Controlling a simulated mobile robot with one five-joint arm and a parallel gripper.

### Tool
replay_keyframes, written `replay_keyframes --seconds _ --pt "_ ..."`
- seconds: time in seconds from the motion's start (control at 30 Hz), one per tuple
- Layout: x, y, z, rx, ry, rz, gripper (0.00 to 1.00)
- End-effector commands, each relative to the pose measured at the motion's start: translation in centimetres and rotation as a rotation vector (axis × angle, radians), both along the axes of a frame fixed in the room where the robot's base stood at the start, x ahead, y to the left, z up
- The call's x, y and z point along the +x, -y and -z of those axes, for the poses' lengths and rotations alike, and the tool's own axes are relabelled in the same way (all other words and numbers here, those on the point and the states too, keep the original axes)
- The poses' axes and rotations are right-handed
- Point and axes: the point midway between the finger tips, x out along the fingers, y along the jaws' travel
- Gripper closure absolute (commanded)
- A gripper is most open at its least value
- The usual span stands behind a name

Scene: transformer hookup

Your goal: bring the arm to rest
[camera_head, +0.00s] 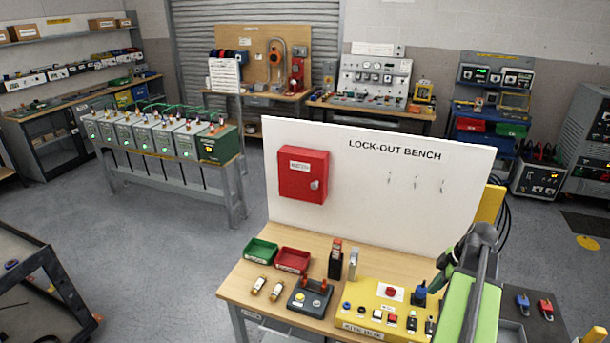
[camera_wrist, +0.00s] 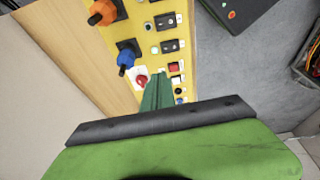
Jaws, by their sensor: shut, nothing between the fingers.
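My gripper (camera_wrist: 158,88) shows in the wrist view as dark green fingers closed together, with nothing between them. Behind them are a dark bar and a wide green part of my arm. The fingers point over the yellow switch panel (camera_wrist: 148,12), close to a red button (camera_wrist: 141,81). I cannot tell from this view whether they touch the panel. In the head view my arm reaches in at the lower right, over the right end of the yellow switch box (camera_head: 358,311), and my gripper (camera_head: 437,282) is partly hard to make out there.
The lock-out bench (camera_head: 240,290) carries a green tray (camera_head: 260,251), a red tray (camera_head: 292,261), fuses and a small black box (camera_head: 309,298). Its white back board (camera_head: 400,215) rises behind, with a red cabinet (camera_head: 303,174). Grey floor (camera_head: 165,255) lies open to the left.

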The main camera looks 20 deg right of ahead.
Motion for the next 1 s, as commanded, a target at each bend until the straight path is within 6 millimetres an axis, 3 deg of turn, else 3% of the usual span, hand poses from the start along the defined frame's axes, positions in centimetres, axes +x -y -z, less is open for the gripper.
replay_keyframes --seconds 0.07,0.17,0.23,0.33,0.5,0.63,0.7,0.77,1.0 --pt "1.8 -1.8 0.8 0.0 0.0 -0.043 1.0" --pt "6.0 -6.8 2.3 0.0 0.001 -0.152 1.0" --pt "9.0 -12.1 3.6 -0.003 -0.002 -0.257 1.0" --pt "12.1 -20.3 5.5 -0.018 -0.019 -0.402 1.0" --pt "13.9 -33.4 8.4 -0.049 -0.104 -0.409 1.0" --pt "13.0 -41.2 10.3 -0.086 -0.181 -0.231 1.0" --pt "12.3 -43.4 10.7 -0.105 -0.213 -0.083 1.0" --pt "11.8 -44.3 10.9 -0.116 -0.234 0.064 1.0" --pt "11.0 -42.9 10.7 -0.114 -0.276 0.669 1.0"
